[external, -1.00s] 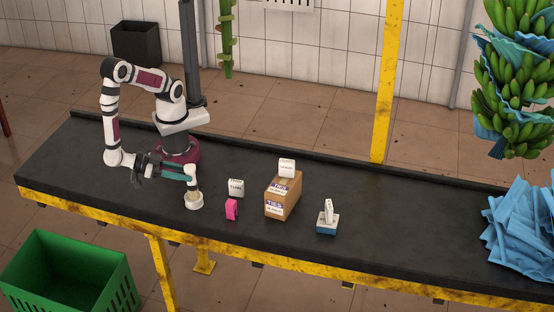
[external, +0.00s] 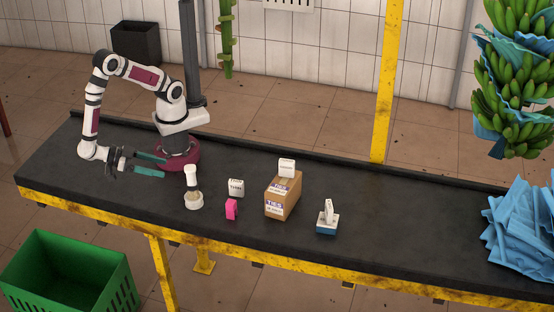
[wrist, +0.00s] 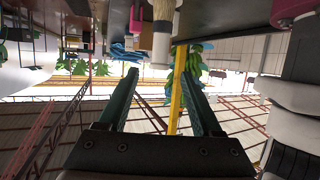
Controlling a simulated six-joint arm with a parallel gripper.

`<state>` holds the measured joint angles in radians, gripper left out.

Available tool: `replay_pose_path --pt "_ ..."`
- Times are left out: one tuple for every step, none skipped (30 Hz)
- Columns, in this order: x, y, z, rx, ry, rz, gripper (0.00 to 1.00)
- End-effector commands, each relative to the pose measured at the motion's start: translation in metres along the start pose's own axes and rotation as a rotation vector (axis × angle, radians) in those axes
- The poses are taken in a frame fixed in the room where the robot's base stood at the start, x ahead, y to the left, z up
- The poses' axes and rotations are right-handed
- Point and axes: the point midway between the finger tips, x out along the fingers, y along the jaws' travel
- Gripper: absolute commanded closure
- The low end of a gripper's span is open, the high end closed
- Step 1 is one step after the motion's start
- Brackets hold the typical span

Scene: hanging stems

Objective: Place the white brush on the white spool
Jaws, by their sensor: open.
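In the wrist view the picture is upside down. There the brush (wrist: 161,48) hangs from the top, beyond the open fingertips (wrist: 160,75), and nothing is between them.
A cardboard box (external: 282,199) has another white block (external: 287,168) on top. A blue-based item (external: 327,226) stands farther right. The dark table (external: 90,160) is clear left of the spool.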

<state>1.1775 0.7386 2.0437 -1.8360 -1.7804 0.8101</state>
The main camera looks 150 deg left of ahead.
Motion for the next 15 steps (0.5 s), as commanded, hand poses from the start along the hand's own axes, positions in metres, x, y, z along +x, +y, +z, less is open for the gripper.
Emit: replay_pose_path --pt "-0.011 0.0 0.001 -0.001 -0.002 0.003 0.34" --pt "-0.017 0.0 0.001 -0.001 -0.002 0.002 0.34" --pt "-0.022 0.0 0.001 -0.001 -0.001 0.002 0.34" --pt "-0.026 0.0 0.0 -0.001 -0.001 0.001 0.34" --pt "-0.029 0.0 0.0 0.001 -0.001 0.001 0.34" --pt "-0.032 0.0 0.0 0.0 0.0 0.0 0.34" --pt "-0.033 0.0 0.0 0.0 0.0 -0.001 0.34" --pt "-0.034 0.0 0.0 0.0 0.0 -0.001 0.34" --pt "-0.034 0.0 0.0 0.001 0.0 -0.001 0.34" --pt "-0.034 0.002 0.0 0.0 -0.004 0.004 0.34" --pt "-0.032 0.007 -0.001 -0.001 -0.016 0.021 0.34" --pt "-0.028 0.023 -0.004 -0.004 -0.048 0.068 0.34" --pt "-0.024 0.043 -0.008 -0.009 -0.087 0.13 0.34" --pt "-0.02 0.069 -0.013 -0.013 -0.139 0.215 0.34" --pt "-0.016 0.109 -0.025 -0.019 -0.218 0.357 0.34"
